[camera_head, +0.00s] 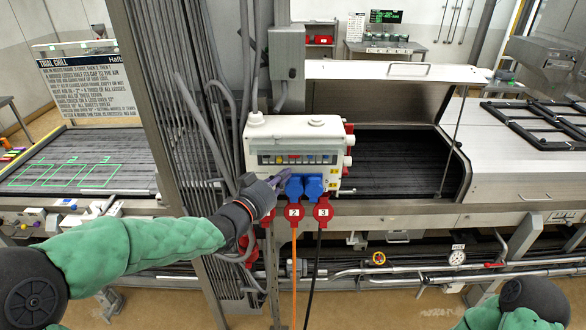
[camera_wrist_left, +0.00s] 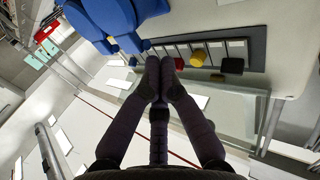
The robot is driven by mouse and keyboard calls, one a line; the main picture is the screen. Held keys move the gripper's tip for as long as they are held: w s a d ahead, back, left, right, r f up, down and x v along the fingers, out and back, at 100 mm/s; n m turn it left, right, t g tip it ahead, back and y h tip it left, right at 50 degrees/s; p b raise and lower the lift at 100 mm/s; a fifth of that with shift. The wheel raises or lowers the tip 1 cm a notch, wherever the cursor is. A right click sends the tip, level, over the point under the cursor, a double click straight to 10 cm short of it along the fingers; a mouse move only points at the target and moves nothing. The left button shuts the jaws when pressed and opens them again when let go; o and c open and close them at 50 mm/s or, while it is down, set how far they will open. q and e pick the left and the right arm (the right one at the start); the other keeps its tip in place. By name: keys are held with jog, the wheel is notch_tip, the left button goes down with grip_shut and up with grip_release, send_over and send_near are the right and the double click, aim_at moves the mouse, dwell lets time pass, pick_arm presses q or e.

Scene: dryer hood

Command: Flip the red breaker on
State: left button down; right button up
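A pale electrical box (camera_head: 340,134) with a clear window stands in the middle of the head view. Behind the window is a row of small breakers (camera_head: 297,158). In the left wrist view a red breaker (camera_wrist_left: 197,58) sits in the row, close to a yellow one (camera_wrist_left: 215,77) and a dark one (camera_wrist_left: 232,66). My left gripper (camera_head: 283,178) is at the lower left of the box, just under the row. In the wrist view its fingertips (camera_wrist_left: 160,66) are together, with nothing visible between them, beside the red breaker. Contact cannot be told. My right gripper is out of view.
Blue plugs (camera_head: 313,187) and red numbered plugs (camera_head: 294,212) hang under the box, with orange and black cables below. A steel post and grey conduits stand left of the box. A dark conveyor (camera_head: 395,160) runs behind, under an open hood (camera_head: 395,70).

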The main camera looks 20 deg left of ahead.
pick_arm(q)
jog(key=shift+b+v, duration=0.5)
jog(key=shift+v, duration=1.45)
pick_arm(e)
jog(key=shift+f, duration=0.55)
pick_arm(q)
jog(key=shift+f, duration=0.2)
